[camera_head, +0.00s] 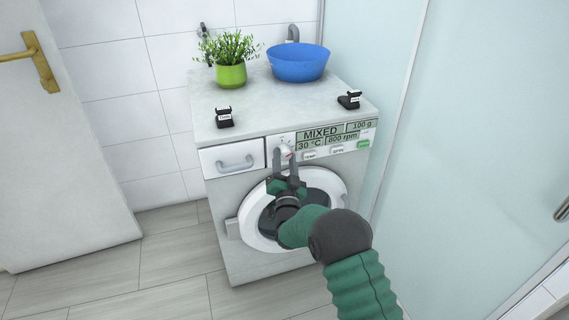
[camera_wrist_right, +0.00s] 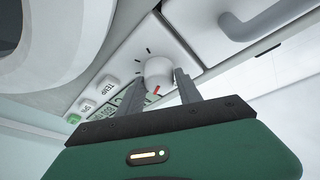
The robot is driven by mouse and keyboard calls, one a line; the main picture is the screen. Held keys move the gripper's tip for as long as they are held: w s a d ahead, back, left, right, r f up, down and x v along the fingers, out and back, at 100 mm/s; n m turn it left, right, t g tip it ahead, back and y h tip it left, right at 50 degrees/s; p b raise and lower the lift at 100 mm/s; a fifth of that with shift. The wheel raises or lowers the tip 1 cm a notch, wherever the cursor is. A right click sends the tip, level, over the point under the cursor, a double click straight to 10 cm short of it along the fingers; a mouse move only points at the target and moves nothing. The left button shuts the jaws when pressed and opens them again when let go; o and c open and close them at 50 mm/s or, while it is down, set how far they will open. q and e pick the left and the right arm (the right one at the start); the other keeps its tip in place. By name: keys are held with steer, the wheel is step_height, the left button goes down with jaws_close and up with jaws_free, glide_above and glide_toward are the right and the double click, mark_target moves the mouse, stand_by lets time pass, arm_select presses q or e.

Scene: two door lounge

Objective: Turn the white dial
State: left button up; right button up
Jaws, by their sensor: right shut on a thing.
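The white dial (camera_head: 287,153) is on the front panel of a white washing machine (camera_head: 238,188), between the drawer and the display. In the right wrist view the round dial (camera_wrist_right: 158,71) shows a red mark on its edge and dark tick marks around it. My right gripper (camera_head: 288,155) reaches up to the panel with one finger on each side of the dial and is shut on it. In the wrist view its two fingers (camera_wrist_right: 160,80) flank the dial. My left gripper is in neither view.
The detergent drawer (camera_head: 233,158) with a grey handle is left of the dial. The display (camera_head: 320,134) and buttons are to its right. The round door (camera_head: 335,184) is below. A green pot (camera_head: 231,76) and blue bowl (camera_head: 298,64) stand on top. A glass panel (camera_head: 480,120) is at right.

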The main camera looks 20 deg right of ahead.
steer(key=n+y, duration=0.1)
steer(key=n, duration=0.1)
steer(key=f+n+t+y+b, duration=0.1)
steer(key=n, duration=0.2)
steer(key=shift+f, duration=0.1)
steer(key=n+y+b, duration=0.1)
steer(key=n+y, duration=0.1)
steer(key=n, duration=0.2)
steer(key=shift+d+t, duration=0.1)
steer(key=shift+t, duration=0.2)
steer(key=n+y, duration=0.2)
steer(key=n, duration=0.3)
steer(key=shift+d+b, duration=0.1)
steer(key=shift+b, duration=0.2)
steer(key=shift+n+y, duration=1.3)
steer(key=shift+n, duration=0.9)
steer(key=shift+r+g, duration=0.2)
steer(key=shift+g, duration=0.2)
steer(key=o, duration=1.4)
steer(key=shift+w, duration=0.1)
steer(key=shift+c, duration=0.2)
steer(key=shift+r, duration=0.1)
steer(key=shift+d, duration=0.1)
